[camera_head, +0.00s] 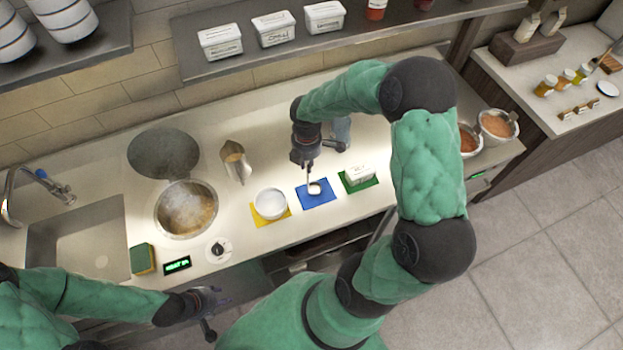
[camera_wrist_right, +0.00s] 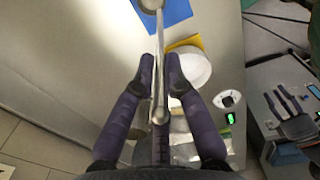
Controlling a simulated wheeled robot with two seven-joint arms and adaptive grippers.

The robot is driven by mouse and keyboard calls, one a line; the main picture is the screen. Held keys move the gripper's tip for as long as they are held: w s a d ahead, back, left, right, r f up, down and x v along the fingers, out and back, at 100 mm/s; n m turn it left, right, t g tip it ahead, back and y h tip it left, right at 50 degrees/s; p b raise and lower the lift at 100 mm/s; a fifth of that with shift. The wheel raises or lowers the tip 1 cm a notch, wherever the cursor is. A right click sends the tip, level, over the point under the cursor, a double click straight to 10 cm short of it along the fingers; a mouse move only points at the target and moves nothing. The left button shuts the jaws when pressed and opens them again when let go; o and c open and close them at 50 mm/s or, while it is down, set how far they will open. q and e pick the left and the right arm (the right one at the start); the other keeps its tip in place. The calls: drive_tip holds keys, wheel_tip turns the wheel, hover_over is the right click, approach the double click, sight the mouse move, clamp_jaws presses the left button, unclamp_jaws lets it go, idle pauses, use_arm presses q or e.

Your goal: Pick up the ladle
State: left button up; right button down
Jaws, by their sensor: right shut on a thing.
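The ladle (camera_head: 314,188) is a slim metal one with a small round bowl, seen over the blue mat (camera_head: 327,197). My right gripper (camera_head: 309,160) is above the mat, shut on the ladle's handle. In the right wrist view, the ladle's handle (camera_wrist_right: 159,88) runs between the two fingers (camera_wrist_right: 160,72), with its bowl at the top edge over the blue mat (camera_wrist_right: 178,12). I cannot tell whether the bowl touches the mat. My left gripper (camera_head: 214,308) is open and empty at the lower left, in front of the counter.
A white bowl (camera_head: 270,203) on a yellow mat (camera_head: 286,220) stands left of the blue mat. A white container (camera_head: 359,174) on a green mat (camera_head: 365,186) stands right. A pot (camera_head: 186,209), metal pitcher (camera_head: 236,163) and sink (camera_head: 77,240) are further left. A shelf overhangs the back.

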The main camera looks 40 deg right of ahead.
drive_tip(key=shift+r, duration=0.55)
wheel_tip(320, 180, up, 2)
drive_tip(key=shift+r, duration=0.1)
drive_tip(key=s+a+r, duration=0.8)
drive_tip(key=s+r, duration=0.1)
drive_tip(key=s, duration=0.2)
drive_tip(key=shift+a+r+b, duration=0.35)
drive_tip(key=shift+b, duration=0.1)
drive_tip(key=shift+a, duration=0.1)
